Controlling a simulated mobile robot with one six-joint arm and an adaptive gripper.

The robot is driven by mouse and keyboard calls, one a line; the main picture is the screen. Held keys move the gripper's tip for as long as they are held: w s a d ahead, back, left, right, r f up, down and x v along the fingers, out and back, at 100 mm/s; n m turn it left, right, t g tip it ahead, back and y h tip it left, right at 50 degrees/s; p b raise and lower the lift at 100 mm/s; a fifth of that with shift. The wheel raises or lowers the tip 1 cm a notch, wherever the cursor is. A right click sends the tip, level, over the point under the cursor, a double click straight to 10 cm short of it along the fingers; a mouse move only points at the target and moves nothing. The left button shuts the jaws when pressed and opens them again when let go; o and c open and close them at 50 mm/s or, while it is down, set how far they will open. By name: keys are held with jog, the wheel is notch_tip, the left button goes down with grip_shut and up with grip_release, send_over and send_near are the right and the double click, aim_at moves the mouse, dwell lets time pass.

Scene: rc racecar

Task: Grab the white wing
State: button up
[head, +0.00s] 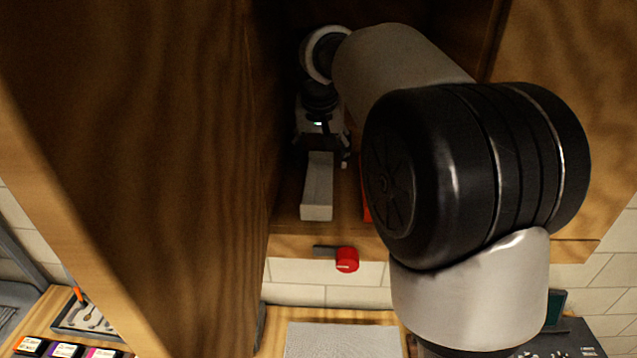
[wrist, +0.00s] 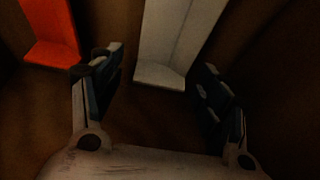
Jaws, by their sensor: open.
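The white wing (head: 317,187) is a long pale L-shaped piece lying on the floor of a wooden cabinet compartment in the head view. It also shows in the wrist view (wrist: 181,40), top centre, with its near end facing my gripper. My gripper (wrist: 163,80) is open and empty in the wrist view. Its two dark fingers stand to either side of the wing's near end, and I cannot tell whether they touch it. In the head view my gripper (head: 321,148) is at the wing's far end, partly hidden in shadow.
A red piece (wrist: 52,35) of similar shape lies left of the wing in the wrist view; a sliver of it (head: 366,196) shows in the head view. The cabinet's wooden side wall (head: 262,120) is close to the wing. A red knob (head: 347,260) sits below the shelf edge.

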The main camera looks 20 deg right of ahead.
jog(key=shift+c, duration=0.4)
jog(key=c, duration=1)
jog(key=shift+r, duration=0.1)
